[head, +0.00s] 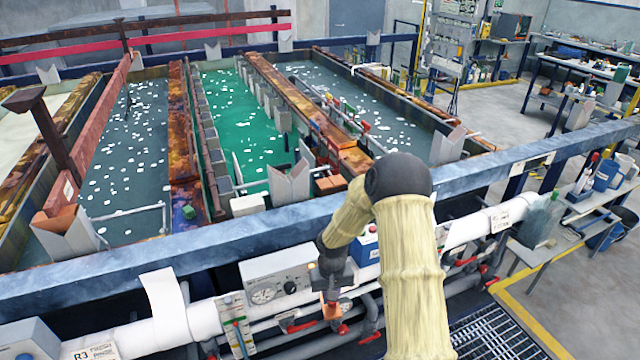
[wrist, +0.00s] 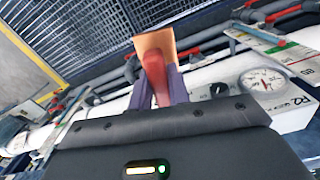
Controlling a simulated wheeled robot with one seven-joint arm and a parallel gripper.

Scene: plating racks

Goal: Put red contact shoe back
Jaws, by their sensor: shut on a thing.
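My gripper (head: 332,294) hangs in front of the tank line's near side, below the blue rail. It is shut on the red contact shoe, which shows in the wrist view (wrist: 155,72) as a red body between the two fingers with a flat copper-orange plate at its far end. In the head view only the copper-orange part of the shoe (head: 331,312) shows below the fingers, and my arm hides some of the area to the right. The shoe is over pipes and red valve handles. I cannot make out an empty seat for it.
A grey control box with a dial (head: 278,281) is just left of my gripper. A white pipe (head: 130,338) runs along the front, with red-handled valves (head: 298,327) under it. The blue rail (head: 225,238) separates me from the tanks. Floor grating (head: 497,332) lies at lower right.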

